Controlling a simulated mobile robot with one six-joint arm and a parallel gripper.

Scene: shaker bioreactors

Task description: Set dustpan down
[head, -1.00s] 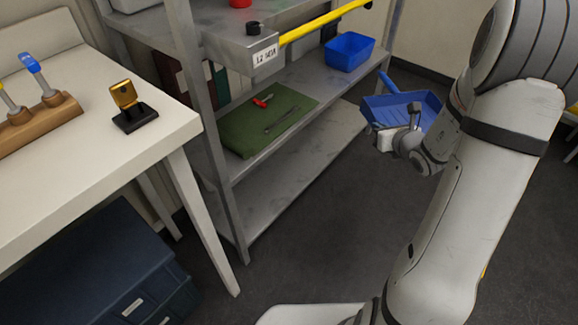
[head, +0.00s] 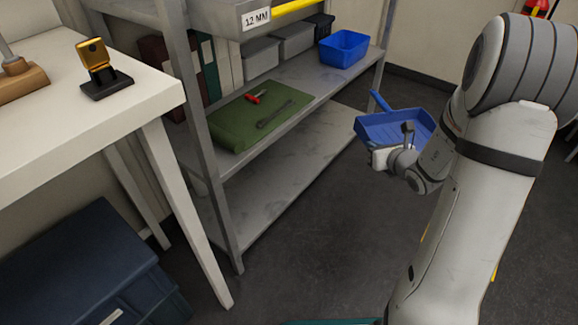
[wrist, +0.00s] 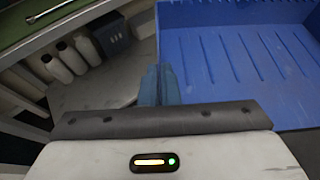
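The blue dustpan (head: 395,126) is held in the air in front of the metal shelf unit, its handle pointing up and to the left. In the wrist view the dustpan (wrist: 235,50) fills the upper right, with its ribbed inside showing. My gripper (head: 382,158) is at the near edge of the dustpan. In the wrist view its fingers (wrist: 158,86) are close together at the dustpan's left side wall and appear shut on it. The exact contact between fingertips and wall is hard to see.
The shelf unit's lower shelf (head: 290,150) is largely bare. The shelf above holds a green mat (head: 255,115) with a red tool and a wrench, and a blue bin (head: 343,48). A white table (head: 90,130) stands left. Dark floor (head: 320,235) is clear in front.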

